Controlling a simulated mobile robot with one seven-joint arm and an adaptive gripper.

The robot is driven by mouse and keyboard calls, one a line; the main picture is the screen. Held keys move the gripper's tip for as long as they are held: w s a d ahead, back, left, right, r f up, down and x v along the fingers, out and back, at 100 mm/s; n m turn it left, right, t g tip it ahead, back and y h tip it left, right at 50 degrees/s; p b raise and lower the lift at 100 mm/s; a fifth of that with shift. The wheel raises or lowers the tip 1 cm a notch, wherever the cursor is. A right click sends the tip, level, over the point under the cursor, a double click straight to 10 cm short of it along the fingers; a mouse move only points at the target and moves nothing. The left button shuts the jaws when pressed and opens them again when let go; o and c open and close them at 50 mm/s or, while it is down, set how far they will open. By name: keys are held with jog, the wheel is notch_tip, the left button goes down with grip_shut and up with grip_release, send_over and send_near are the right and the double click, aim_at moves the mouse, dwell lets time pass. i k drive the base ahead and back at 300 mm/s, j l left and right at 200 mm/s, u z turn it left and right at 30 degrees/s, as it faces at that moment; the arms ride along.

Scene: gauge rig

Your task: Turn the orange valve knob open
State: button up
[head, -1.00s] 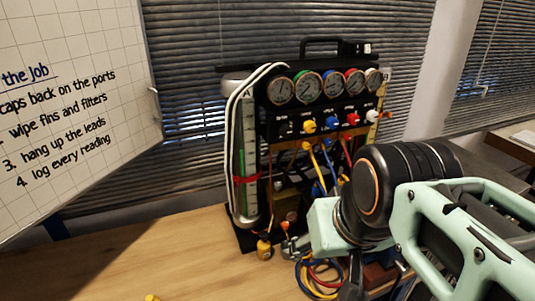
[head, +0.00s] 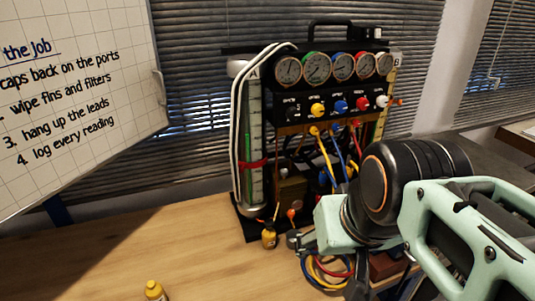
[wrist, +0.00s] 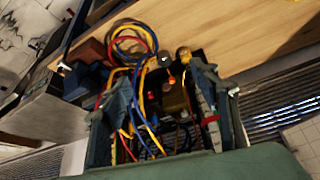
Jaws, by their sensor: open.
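The orange knob (head: 291,213) is small and sits low at the front of the gauge rig, near its black base. In the wrist view an orange spot (wrist: 172,79), apparently the same knob, shows between my two fingers. My gripper (wrist: 160,74) is open, with a finger on each side of the picture and nothing held. I cannot tell how far the fingertips are from the knob. In the head view my arm's mint-green links hide most of the gripper. Another orange-tipped fitting (head: 398,101) sticks out at the rig's right side.
The gauge rig (head: 330,112) carries several gauges, coloured knobs and hoses. Coiled hoses (head: 325,271) lie at the right. The wooden bench (head: 150,250) is mostly clear at left.

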aim_at(291, 213)
jog(key=j+z, duration=0.8)
jog(key=k+j+z, duration=0.1)
jog(key=z, duration=0.3)
jog(key=k+j+u, duration=0.2)
jog(key=k+j, duration=0.15)
jog(key=i+l+z, duration=0.25)
jog(key=i+j, duration=0.1)
